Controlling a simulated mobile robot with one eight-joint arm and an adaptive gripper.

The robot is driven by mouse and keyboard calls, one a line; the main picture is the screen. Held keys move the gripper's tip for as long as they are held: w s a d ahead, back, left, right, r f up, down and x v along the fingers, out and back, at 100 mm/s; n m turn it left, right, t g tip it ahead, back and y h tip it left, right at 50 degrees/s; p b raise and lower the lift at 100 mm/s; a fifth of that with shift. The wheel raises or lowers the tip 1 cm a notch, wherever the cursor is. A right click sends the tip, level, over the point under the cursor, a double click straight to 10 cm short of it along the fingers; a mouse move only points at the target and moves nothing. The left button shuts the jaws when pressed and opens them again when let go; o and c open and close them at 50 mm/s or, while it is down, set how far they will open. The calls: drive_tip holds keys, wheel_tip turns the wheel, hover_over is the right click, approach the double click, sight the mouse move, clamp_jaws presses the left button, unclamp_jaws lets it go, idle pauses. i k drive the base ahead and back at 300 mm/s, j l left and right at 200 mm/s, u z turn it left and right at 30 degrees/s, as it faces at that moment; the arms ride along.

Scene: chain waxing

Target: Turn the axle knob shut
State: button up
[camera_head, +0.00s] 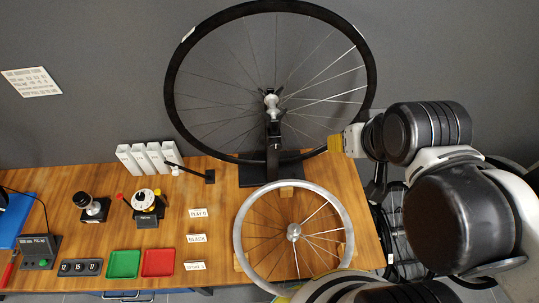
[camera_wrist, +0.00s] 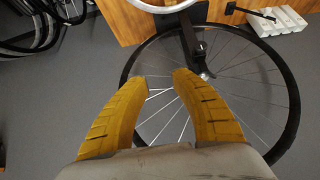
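A black-rimmed wheel (camera_head: 372,65) stands upright in a black stand (camera_head: 274,150) at the back of the bench. Its silver hub (camera_head: 271,100) sits at the top of the stand. I cannot clearly make out the axle knob at the hub. My gripper (camera_head: 336,143) is right of the stand and lower than the hub, in front of the wheel's lower right rim. In the wrist view, the yellow fingers (camera_wrist: 160,79) are apart with nothing between them but spokes and wall behind. The stand's upright (camera_wrist: 188,40) and hub show just beyond the right fingertip, partly hidden by it.
A silver wheel (camera_head: 240,245) lies on the wooden bench (camera_head: 360,235). Green (camera_head: 123,264) and red (camera_head: 158,263) trays, small labels (camera_head: 198,213) and white blocks (camera_head: 145,158) are to the left. A black-handled lever (camera_head: 188,170) stands near the blocks.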

sight(275, 146)
drive_tip(key=k+j+z, duration=0.3)
drive_tip(key=k+j, duration=0.35)
drive_tip(key=j, duration=0.25)
drive_tip(key=k+j+z, duration=0.3)
drive_tip(key=k+j, duration=0.45)
